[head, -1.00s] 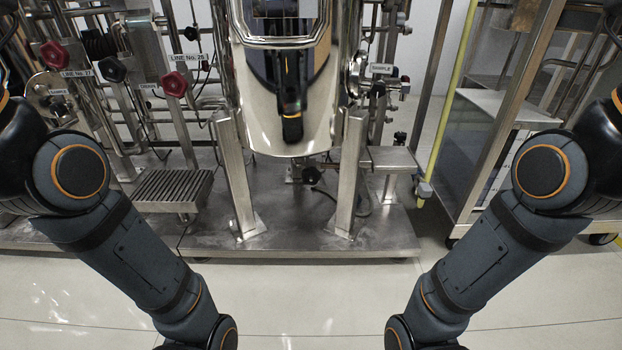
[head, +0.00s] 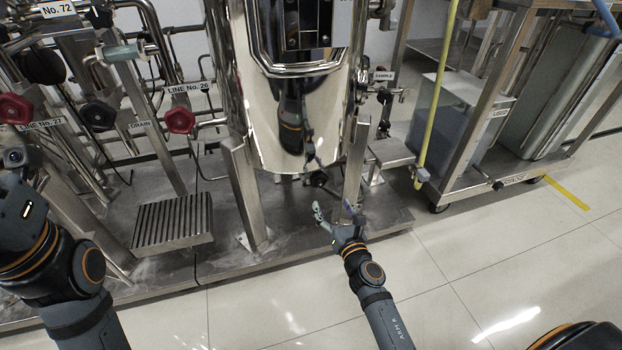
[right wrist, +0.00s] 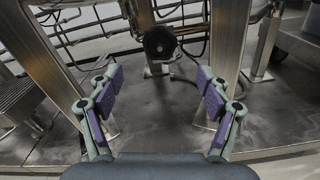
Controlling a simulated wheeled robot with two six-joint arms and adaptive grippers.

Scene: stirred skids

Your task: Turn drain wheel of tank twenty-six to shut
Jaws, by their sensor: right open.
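A small dark wheel (head: 318,179) sits low under the steel tank (head: 270,130), between its front legs. I read no label on this wheel. The wheel also shows in the right wrist view (right wrist: 160,42), near the top centre, facing the camera. My right gripper (head: 334,211) is in front of the tank, lower in the picture than the wheel and apart from it. In the right wrist view its purple-padded fingers (right wrist: 158,88) are spread wide with nothing between them. My left arm shows at the left edge; its gripper cannot be made out.
Steel legs (head: 243,190) and (head: 355,165) stand on both sides of the wheel. A red wheel (head: 180,120) is by the LINE No. 26 label. A ribbed step (head: 172,222) is at the left, a small plate (head: 392,152) at the right. Open floor lies in front.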

